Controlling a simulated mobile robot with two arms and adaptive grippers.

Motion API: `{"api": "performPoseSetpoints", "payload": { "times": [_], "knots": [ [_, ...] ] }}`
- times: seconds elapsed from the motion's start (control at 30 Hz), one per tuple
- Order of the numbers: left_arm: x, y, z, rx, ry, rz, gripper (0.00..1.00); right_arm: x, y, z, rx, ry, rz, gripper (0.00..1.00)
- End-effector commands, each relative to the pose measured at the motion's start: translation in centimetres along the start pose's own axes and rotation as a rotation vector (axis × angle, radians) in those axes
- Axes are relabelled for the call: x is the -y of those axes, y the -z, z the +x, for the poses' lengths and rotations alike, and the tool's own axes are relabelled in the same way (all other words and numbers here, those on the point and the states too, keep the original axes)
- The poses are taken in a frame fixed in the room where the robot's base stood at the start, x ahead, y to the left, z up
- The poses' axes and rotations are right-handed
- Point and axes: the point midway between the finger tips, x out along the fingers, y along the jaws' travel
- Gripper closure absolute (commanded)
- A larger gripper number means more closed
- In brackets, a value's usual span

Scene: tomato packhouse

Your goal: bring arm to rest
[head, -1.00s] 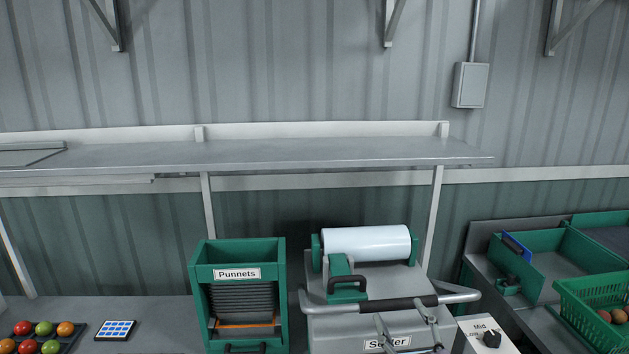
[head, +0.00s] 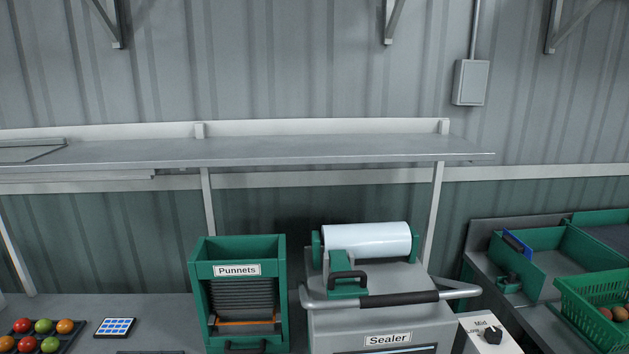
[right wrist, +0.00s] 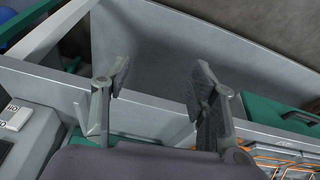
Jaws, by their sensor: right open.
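My right gripper (right wrist: 162,85) shows in the right wrist view with its two dark fingers spread apart and nothing between them. It hangs over grey metal surfaces and a light rail, touching nothing that I can see. Neither gripper shows in the head view now. The sealer (head: 385,318) stands right of centre in the head view, with a white film roll on top and a black-gripped bar across its front. Nothing is on the bar.
A green punnet dispenser (head: 237,252) stands left of the sealer. A tray of tomatoes (head: 70,340) and a blue-and-white panel (head: 115,328) lie at the left. A dial box (head: 488,335) and green crates (head: 590,290) are at the right. A shelf (head: 250,152) runs above.

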Motion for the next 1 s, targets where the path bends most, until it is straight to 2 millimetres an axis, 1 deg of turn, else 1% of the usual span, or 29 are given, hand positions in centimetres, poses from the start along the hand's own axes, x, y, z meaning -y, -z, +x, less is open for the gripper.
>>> {"api": "performPoseSetpoints", "payload": {
  "times": [0.03,0.07,0.17,0.2,0.27,0.3,0.37,0.4,0.47,0.5,0.57,0.6,0.67,0.7,0.8,0.9,1.0],
  "knots": [
    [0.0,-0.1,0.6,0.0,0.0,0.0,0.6,0.1,-0.5,2.2,0.011,0.001,0.0,0.47],
    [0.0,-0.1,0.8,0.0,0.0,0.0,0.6,0.1,-0.8,3.3,0.015,0.001,-0.001,0.47],
    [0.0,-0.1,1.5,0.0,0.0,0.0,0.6,0.3,-1.9,7.5,0.031,0.004,-0.003,0.47],
    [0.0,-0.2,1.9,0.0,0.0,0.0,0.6,0.4,-2.6,9.5,0.037,0.005,-0.004,0.47],
    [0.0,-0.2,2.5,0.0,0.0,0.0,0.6,0.6,-3.8,12.6,0.048,0.007,-0.006,0.47],
    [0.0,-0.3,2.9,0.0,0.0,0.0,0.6,0.7,-4.8,14.9,0.057,0.008,-0.008,0.47],
    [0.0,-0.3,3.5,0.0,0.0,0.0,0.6,0.8,-6.6,18.2,0.069,0.009,-0.01,0.47],
    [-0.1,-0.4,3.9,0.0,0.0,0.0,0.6,0.9,-7.9,20.3,0.078,0.01,-0.012,0.47],
    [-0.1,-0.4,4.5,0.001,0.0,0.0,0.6,1.0,-10.0,23.3,0.092,0.012,-0.015,0.47],
    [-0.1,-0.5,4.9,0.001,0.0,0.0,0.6,1.1,-11.5,25.2,0.1,0.013,-0.016,0.47],
    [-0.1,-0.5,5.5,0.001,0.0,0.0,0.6,1.3,-13.9,27.8,0.113,0.014,-0.02,0.47],
    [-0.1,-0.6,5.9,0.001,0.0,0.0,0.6,1.3,-15.6,29.4,0.122,0.015,-0.022,0.47],
    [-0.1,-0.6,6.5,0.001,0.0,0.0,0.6,1.4,-18.3,31.6,0.136,0.017,-0.025,0.47],
    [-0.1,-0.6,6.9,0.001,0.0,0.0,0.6,1.5,-20.0,32.9,0.143,0.018,-0.027,0.47],
    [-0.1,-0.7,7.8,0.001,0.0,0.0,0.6,1.6,-24.3,35.4,0.162,0.019,-0.032,0.47],
    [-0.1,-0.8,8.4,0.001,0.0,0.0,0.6,1.6,-27.7,36.8,0.176,0.02,-0.036,0.47],
    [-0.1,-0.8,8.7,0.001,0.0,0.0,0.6,1.5,-30.0,37.5,0.184,0.021,-0.039,0.47]
  ]
}}
